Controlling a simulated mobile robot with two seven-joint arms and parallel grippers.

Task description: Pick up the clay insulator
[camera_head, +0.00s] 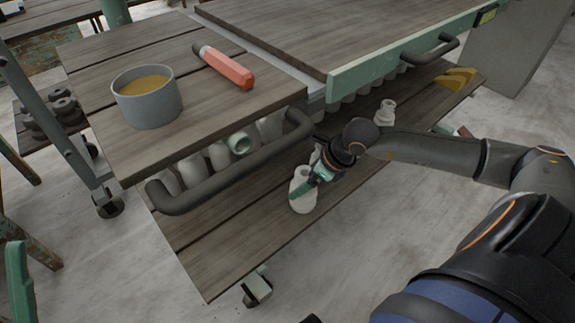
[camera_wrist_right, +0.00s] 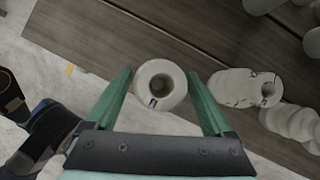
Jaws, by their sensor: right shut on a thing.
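A pale clay insulator (camera_head: 302,197) with a round opening in its top stands upright at the front of the cart's lower shelf (camera_head: 215,265). My right gripper (camera_head: 313,180) reaches in from the right at its upper part. In the right wrist view the insulator (camera_wrist_right: 160,88) shows from above between the two green fingers, and the gripper is shut on it. Whether its base touches the shelf is hard to tell. Another pale insulator (camera_head: 386,113) stands farther back on the shelf.
The cart's upper wooden top holds a grey bowl (camera_head: 147,108) and a red-handled tool (camera_head: 227,67). A dark handle bar (camera_head: 230,175) runs along its edge, left of my gripper. Several pale insulators sit under the top. A cracked-looking one (camera_wrist_right: 236,88) lies right in the wrist view.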

